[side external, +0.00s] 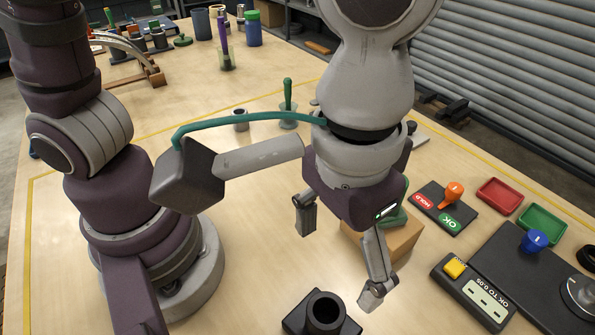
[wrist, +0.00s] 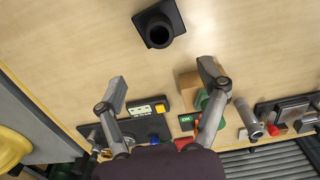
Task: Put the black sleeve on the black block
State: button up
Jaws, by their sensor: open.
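A black block (side external: 294,322) with a flat square base lies at the bottom edge of the side view, partly cut off. An upright black hollow cylinder, which looks like the black sleeve (side external: 325,312), stands at its middle. I cannot tell whether it is a separate part or fully seated. In the wrist view the block (wrist: 176,12) is at the top, with the round black opening of the sleeve (wrist: 158,35) facing me. My gripper (side external: 338,266) is open and empty, above the table and apart from the block. Its spread fingers also show in the wrist view (wrist: 162,82).
A brown box (side external: 402,240) with a green item stands behind my right finger. At right are a HOLD/OK panel (side external: 440,207), red (side external: 500,196) and green (side external: 542,224) trays and a gauge panel (side external: 474,292). A small grey cylinder (side external: 240,120) stands further back.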

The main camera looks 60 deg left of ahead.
jog(key=w+a+r+t, duration=0.1)
jog(key=a+r+t, duration=0.1)
jog(key=a, duration=0.8)
jog(key=w+a+r+t, duration=0.2)
jog(key=a+t, duration=0.1)
jog(key=a, duration=0.6)
jog(key=shift+a+t, duration=0.3)
jog(key=shift+a, duration=0.05)
